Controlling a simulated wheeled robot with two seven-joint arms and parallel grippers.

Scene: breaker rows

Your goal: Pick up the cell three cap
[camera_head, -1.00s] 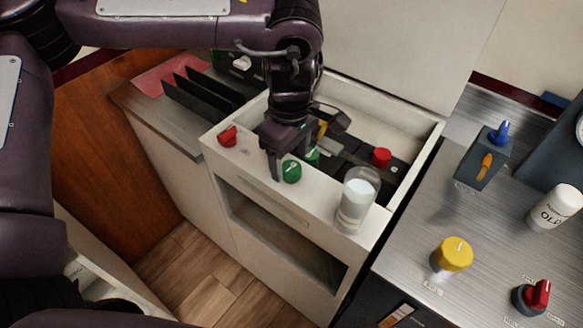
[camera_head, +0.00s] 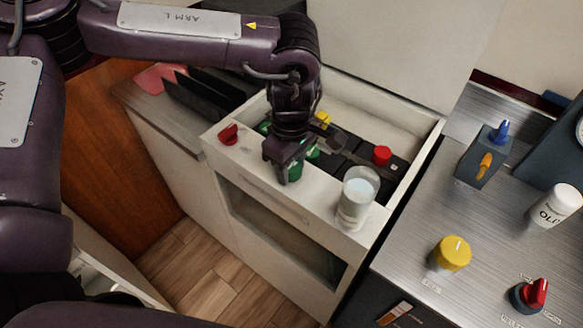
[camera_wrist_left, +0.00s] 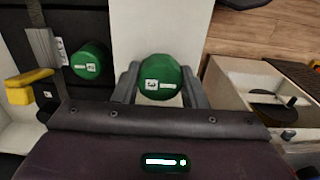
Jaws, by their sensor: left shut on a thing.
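A green cap (camera_head: 296,173) is at the front ledge of the white drawer (camera_head: 330,225). Its white label is too small to read, so I cannot tell its cell number. My left gripper (camera_head: 287,172) points down and is shut on this cap. In the left wrist view the fingers (camera_wrist_left: 160,88) stand on both sides of the same green cap (camera_wrist_left: 160,78). Another green cap (camera_wrist_left: 91,61) sits on the dark cells beside it, and shows in the head view (camera_head: 313,154) behind the gripper. My right gripper is not in view.
A clear glass (camera_head: 357,197) stands on the ledge to the right of the gripper. A red cap (camera_head: 229,134) lies on the ledge at left. A red cap (camera_head: 382,155) and a yellow cap (camera_head: 323,118) are at the cells. A metal counter (camera_head: 410,235) with knobs is at right.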

